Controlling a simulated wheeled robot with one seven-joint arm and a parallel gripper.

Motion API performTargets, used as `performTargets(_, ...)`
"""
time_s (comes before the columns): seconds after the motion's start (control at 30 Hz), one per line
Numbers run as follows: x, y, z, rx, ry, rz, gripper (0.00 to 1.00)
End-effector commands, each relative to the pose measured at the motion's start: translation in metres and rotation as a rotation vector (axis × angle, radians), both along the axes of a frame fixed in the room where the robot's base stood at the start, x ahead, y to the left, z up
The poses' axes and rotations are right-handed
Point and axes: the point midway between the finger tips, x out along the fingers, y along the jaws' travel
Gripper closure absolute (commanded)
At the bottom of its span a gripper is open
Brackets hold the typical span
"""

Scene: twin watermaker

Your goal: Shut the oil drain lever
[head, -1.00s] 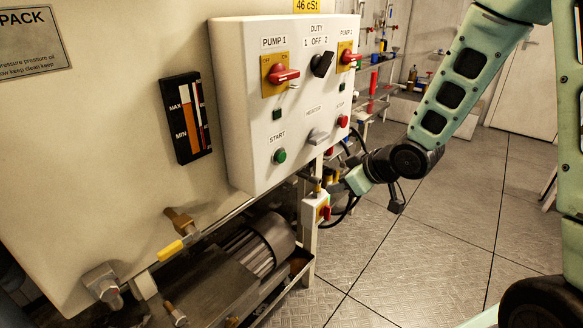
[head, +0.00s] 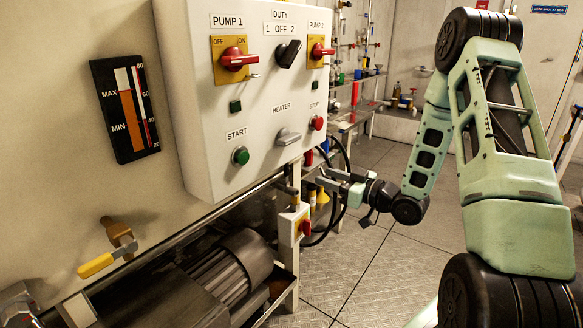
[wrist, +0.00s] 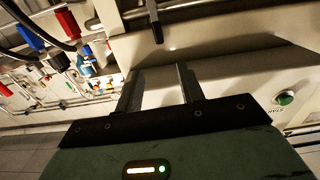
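The oil drain lever, a yellow-handled lever (head: 97,264) on a brass valve (head: 118,234), is on the front of the cream tank at the lower left of the head view. Its handle slants down and left from the valve body. My gripper (head: 326,182) is well to the right of it, beyond the lower right corner of the control box. In the wrist view my gripper (wrist: 160,78) shows two fingers apart with nothing between them. The lever is not recognisable in the wrist view.
The white control box (head: 210,130) with red switches juts out between my gripper and the lever. A level gauge (head: 125,108) is above the lever. The floor (head: 365,260) at right is clear.

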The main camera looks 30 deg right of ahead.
Motion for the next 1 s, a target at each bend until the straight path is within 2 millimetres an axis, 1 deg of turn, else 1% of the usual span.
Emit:
performTargets(0.03, 0.011, 0.005, 0.0, 0.001, -0.002, 0.004, 0.62)
performTargets(0.3, 0.064, 0.025, 0.0, 0.001, -0.002, 0.003, 0.62)
performTargets(0.5, 0.096, 0.036, 0.0, 0.002, 0.0, 0.001, 0.62)
performTargets(0.6, 0.106, 0.039, 0.0, 0.001, 0.0, 0.001, 0.62)
performTargets(0.7, 0.112, 0.041, 0.0, 0.001, 0.0, -0.001, 0.62)
performTargets(1.0, 0.115, 0.042, 0.0, 0.001, 0.0, -0.001, 0.62)
